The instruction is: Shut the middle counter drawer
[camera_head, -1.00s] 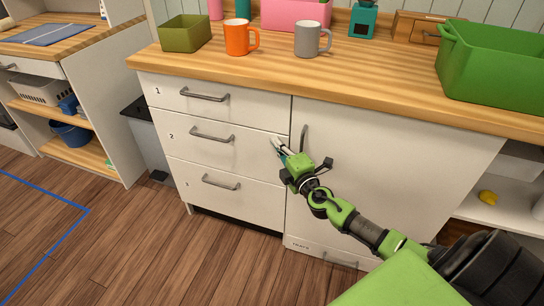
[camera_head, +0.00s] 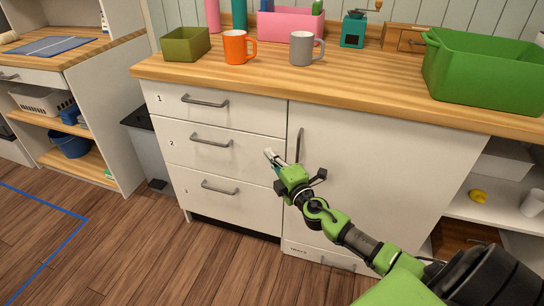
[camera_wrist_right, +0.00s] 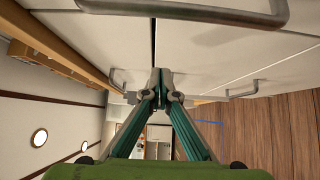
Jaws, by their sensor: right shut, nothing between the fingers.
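The middle counter drawer (camera_head: 237,157) is the white front marked 2, between drawer 1 (camera_head: 240,111) and drawer 3 (camera_head: 250,200). Its front looks about level with its neighbours; a small gap cannot be ruled out. Its grey bar handle (camera_head: 211,141) is clear of the gripper. My right gripper (camera_head: 268,153) is shut and empty, its tips at the right part of the middle drawer's front; whether they touch is unclear. In the right wrist view its closed fingertips (camera_wrist_right: 160,75) are in front of white fronts. My left gripper is not in view.
A white door (camera_head: 370,170) with a vertical handle (camera_head: 299,146) is right of the drawers. The wooden countertop (camera_head: 300,83) holds an orange mug (camera_head: 235,47), a grey mug (camera_head: 302,50) and a green crate (camera_head: 485,75). Open floor (camera_head: 130,250) lies front left.

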